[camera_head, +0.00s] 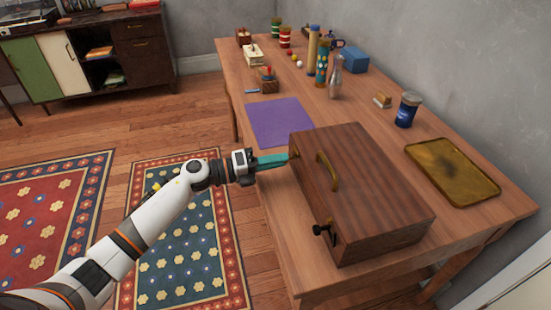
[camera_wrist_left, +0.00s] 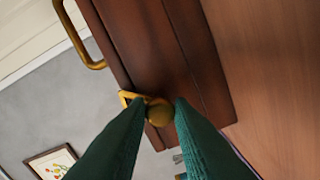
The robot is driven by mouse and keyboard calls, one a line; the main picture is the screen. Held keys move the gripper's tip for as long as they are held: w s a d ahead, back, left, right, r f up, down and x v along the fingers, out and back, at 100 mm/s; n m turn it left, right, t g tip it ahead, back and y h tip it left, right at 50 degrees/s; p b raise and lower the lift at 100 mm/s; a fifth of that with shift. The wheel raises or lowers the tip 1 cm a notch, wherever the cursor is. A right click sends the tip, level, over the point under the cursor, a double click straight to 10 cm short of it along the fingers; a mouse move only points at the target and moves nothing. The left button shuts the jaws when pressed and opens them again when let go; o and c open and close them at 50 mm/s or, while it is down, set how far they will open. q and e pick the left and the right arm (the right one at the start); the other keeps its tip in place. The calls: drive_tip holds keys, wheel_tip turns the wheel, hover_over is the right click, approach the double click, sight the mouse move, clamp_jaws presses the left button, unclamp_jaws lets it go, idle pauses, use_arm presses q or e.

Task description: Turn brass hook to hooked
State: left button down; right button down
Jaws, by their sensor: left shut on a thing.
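A dark wooden box (camera_head: 375,200) with a closed lid stands near the table's left edge. My left gripper (camera_head: 284,160) reaches in from the left. In the wrist view its green fingers (camera_wrist_left: 160,107) are shut on the brass hook's knob. My right gripper is not in view.
A dark fitting (camera_head: 325,231) protrudes at the box's near end. A purple mat (camera_head: 279,121) lies beyond the box, and a brass tray (camera_head: 453,171) lies to its right. Bottles, tins and a blue jar (camera_head: 406,110) stand farther back. Open floor lies left of the table.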

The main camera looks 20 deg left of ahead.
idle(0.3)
use_arm(q)
drive_tip(key=c, duration=1.3)
unclamp_jaws()
drive_tip(key=shift+a, duration=0.15)
drive_tip(key=shift+s+a, duration=0.25)
drive_tip(key=shift+a, duration=0.05)
drive_tip(key=b+v, duration=0.1)
drive_tip(key=v, duration=1)
drive_tip(key=shift+s, duration=0.1)
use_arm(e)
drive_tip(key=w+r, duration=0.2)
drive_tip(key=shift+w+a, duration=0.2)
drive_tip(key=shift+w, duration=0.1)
